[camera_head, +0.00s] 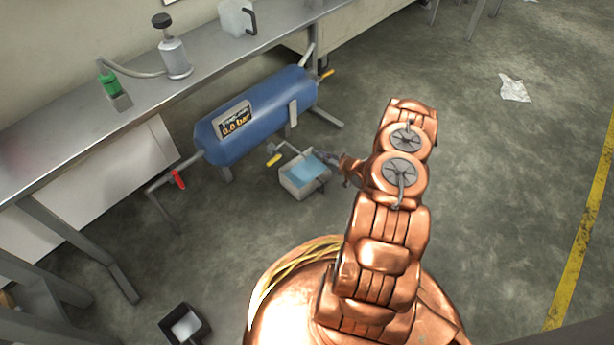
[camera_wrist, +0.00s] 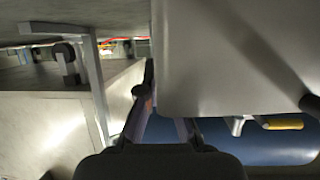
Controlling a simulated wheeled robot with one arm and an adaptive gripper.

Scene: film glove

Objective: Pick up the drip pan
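The drip pan (camera_head: 287,182) is a pale grey, open box with blue liquid in it. It appears to be on or just above the floor below the blue tank's valve in the head view. My gripper (camera_head: 338,160) is at its right side. A large grey surface (camera_wrist: 225,60), apparently the pan's wall, fills the upper right of the wrist view. My gripper's fingers (camera_wrist: 165,115) are close together at that surface's edge. The surface hides one fingertip. I cannot tell whether the fingers clasp the wall or are only beside it.
The blue tank (camera_head: 265,105) with a yellow-handled valve (camera_head: 273,160) stands just left of and above the pan. A metal workbench (camera_head: 90,135) runs along the wall. A small black bin (camera_head: 184,325) is at the lower left. Floor to the right is clear except for paper (camera_head: 514,88).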

